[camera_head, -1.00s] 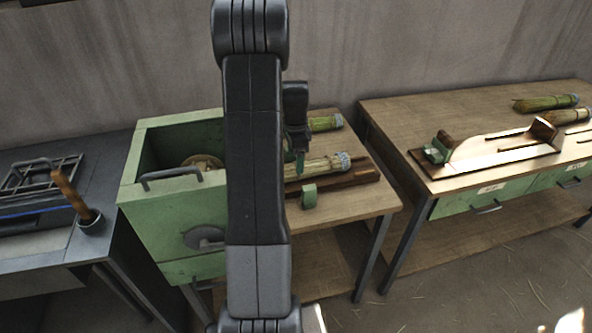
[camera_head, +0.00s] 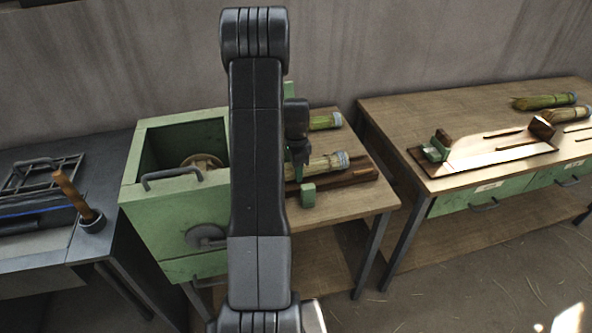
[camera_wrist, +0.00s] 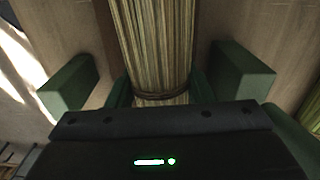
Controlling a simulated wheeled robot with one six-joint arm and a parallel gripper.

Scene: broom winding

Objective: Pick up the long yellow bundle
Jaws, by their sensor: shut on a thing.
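The long yellow bundle (camera_head: 326,165) lies on the wooden table beside the green box, its pale blue-grey bound end toward the right. My arm hides its left part in the head view. In the wrist view its straw stalks (camera_wrist: 152,45) run up from between my green fingers, with a dark band around them near the fingers. My gripper (camera_wrist: 160,92) is shut on the bundle. In the head view my gripper (camera_head: 301,158) is at the bundle, its fingertips hard to make out. I cannot tell whether the bundle is clear of its brown support.
A brown wooden support (camera_head: 352,178) with a green block (camera_head: 308,194) is by the bundle. Another bundle (camera_head: 325,121) lies behind. The green box (camera_head: 180,230) with a handle stands left. A right table (camera_head: 410,120) holds a jig and more bundles.

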